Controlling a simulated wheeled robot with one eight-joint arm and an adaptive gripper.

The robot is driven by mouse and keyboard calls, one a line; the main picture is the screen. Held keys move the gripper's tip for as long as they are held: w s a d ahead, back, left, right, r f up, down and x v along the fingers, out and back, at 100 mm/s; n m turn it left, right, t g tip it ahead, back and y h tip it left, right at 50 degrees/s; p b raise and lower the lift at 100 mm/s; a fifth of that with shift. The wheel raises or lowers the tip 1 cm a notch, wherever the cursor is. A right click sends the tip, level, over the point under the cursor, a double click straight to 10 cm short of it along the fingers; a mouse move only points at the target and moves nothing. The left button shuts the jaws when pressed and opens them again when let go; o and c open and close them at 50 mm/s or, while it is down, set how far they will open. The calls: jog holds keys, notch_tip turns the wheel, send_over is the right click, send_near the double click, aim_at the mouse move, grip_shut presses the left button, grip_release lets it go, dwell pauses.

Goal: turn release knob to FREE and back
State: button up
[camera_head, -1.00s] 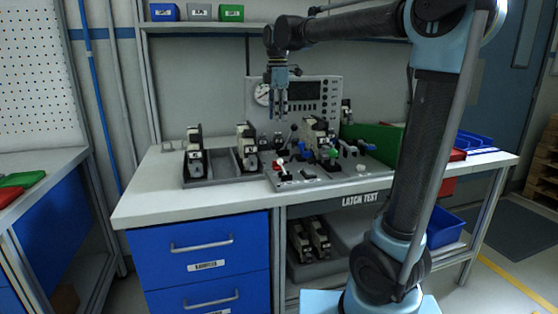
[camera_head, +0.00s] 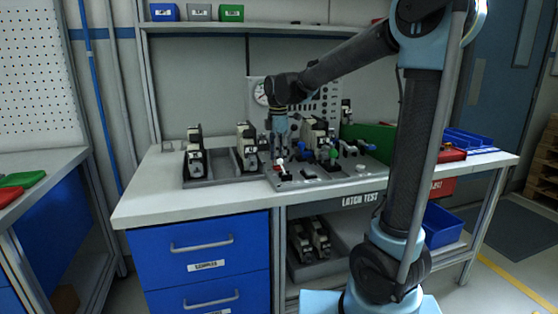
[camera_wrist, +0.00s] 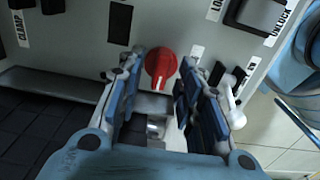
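In the head view my gripper (camera_head: 279,146) points down over the left part of the latch test fixture (camera_head: 318,176). I cannot make out FREE lettering near the knob, and part of the knob's surroundings is hidden by the fingers.
Labels reading CLAMP and UNLOCK and black controls (camera_wrist: 120,22) flank the knob. A grey tray (camera_head: 220,180) with latch units stands left on the bench. The bench's front left is clear.

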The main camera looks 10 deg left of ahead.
jog(key=shift+f, duration=0.65)
jog(key=shift+c, duration=0.5)
grip_shut()
jog(key=m, duration=0.5)
jog(key=shift+w+r+m, duration=0.1)
jog(key=shift+m, duration=0.3)
jog(key=m, duration=0.5)
jog(key=shift+m, duration=0.7)
